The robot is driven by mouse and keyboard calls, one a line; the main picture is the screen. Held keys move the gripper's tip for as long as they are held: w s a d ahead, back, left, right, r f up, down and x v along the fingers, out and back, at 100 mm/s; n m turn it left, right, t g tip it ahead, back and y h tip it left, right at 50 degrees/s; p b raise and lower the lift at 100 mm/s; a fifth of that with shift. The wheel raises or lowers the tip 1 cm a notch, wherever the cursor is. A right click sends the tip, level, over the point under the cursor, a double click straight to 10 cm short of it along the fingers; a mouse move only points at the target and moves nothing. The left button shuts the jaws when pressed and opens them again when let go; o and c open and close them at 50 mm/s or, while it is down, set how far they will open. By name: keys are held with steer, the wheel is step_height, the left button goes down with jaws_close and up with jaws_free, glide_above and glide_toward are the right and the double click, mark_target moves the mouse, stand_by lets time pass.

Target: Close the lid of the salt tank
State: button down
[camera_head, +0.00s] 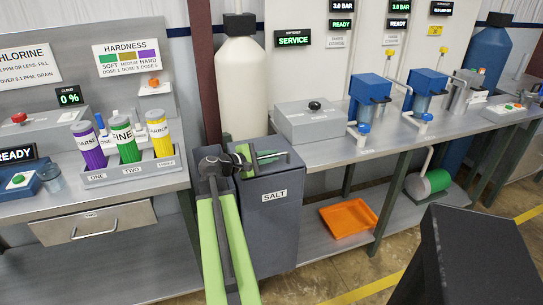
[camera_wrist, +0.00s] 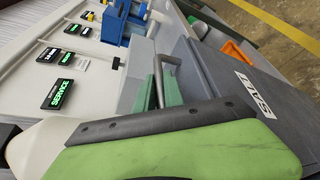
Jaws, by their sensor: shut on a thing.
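The salt tank (camera_head: 272,222) is a dark grey bin with a white SALT label, standing at the front of the bench's left end. Its labelled face also shows in the wrist view (camera_wrist: 222,75). The lid (camera_head: 282,169) appears to lie about level across the top; I cannot tell whether it is fully seated. A grey bar handle (camera_wrist: 168,61) rises from it. My gripper (camera_head: 252,160), green and dark, is at the top of the tank, shut on this handle. My own green link hides part of the lid and the tank's left side.
A tall white vessel (camera_head: 241,85) stands right behind the tank. A grey box (camera_head: 312,122) with a black knob sits on the bench to the right. An orange tray (camera_head: 348,218) lies on the lower shelf. The dose bench (camera_head: 120,188) is at left.

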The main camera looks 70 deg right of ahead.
stand_by(0.4)
steer(key=shift+a+f+b, duration=0.15)
steer(key=shift+f+b, duration=0.6)
steer(key=shift+s+r, duration=0.1)
steer(key=shift+r, duration=0.05)
steer(key=c, duration=1.5)
jaws_free()
steer(key=shift+o, duration=0.2)
steer(key=shift+a, duration=0.1)
steer(key=p+v, duration=0.4)
steer(key=v, duration=1.3)
